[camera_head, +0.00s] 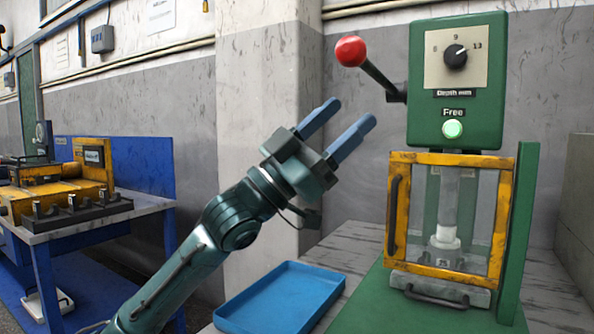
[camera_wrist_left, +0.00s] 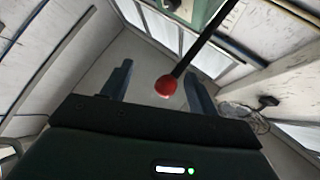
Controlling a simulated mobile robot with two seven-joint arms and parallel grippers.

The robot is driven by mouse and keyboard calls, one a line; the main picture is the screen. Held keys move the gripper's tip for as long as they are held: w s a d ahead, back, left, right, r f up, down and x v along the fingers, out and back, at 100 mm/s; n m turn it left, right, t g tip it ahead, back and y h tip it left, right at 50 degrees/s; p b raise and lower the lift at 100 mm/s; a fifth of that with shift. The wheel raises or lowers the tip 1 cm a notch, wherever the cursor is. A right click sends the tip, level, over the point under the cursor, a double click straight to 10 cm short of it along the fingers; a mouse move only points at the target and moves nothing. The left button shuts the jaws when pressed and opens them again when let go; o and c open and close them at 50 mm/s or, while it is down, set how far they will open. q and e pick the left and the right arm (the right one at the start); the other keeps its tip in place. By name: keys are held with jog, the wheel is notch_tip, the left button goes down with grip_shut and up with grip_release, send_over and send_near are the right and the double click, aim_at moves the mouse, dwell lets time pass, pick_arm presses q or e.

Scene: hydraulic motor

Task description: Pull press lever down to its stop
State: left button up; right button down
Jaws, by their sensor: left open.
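The press (camera_head: 455,85) is a green column at the right of the head view. Its lever (camera_head: 380,76) is a dark rod with a red ball knob (camera_head: 351,51), slanting up and to the left from the column's side. My left gripper (camera_head: 347,127) is open and empty, below the knob, with its blue fingers pointing up and right. In the left wrist view the red knob (camera_wrist_left: 166,86) shows between the two open fingers (camera_wrist_left: 160,88) as seen from there; contact is not visible. My right gripper is in neither view.
A yellow-framed clear guard (camera_head: 450,215) covers the press's lower part, with a green light (camera_head: 452,129) and a dial (camera_head: 456,53) above. A blue tray (camera_head: 281,298) lies on the bench below my left arm. A blue workbench (camera_head: 95,225) with yellow equipment stands at left.

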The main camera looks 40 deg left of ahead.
pick_arm(q)
jog(key=b+v, duration=0.4)
jog(key=v, duration=0.5)
jog(key=shift+h, duration=0.3)
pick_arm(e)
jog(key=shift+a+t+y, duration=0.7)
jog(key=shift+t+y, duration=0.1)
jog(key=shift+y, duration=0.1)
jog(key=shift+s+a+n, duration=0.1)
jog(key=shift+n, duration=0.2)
